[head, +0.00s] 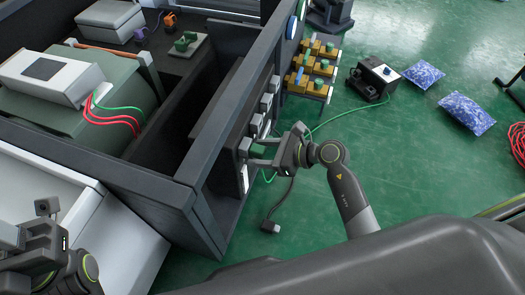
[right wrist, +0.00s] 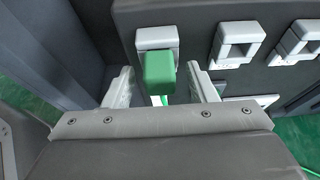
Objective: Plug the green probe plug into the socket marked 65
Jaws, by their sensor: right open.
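The green probe plug (right wrist: 159,74) is at the leftmost socket (right wrist: 157,38) of a row on a dark panel in the right wrist view. It covers the lower part of that socket's light frame; I cannot tell how deep it sits. My right gripper (right wrist: 160,82) is open, with one finger on each side of the plug and a gap to each. In the head view my right gripper (head: 256,152) is at the near end of the socket row. My left gripper (head: 42,232) is at the lower left, its fingers unclear. No socket number is legible.
Empty sockets (right wrist: 238,43) continue to the right along the panel. A green cable (head: 345,113) runs across the floor to a black box (head: 374,78). Yellow terminal blocks (head: 310,68) stand beyond the panel. A dark frame wall (head: 185,130) borders the panel. Open green floor lies right.

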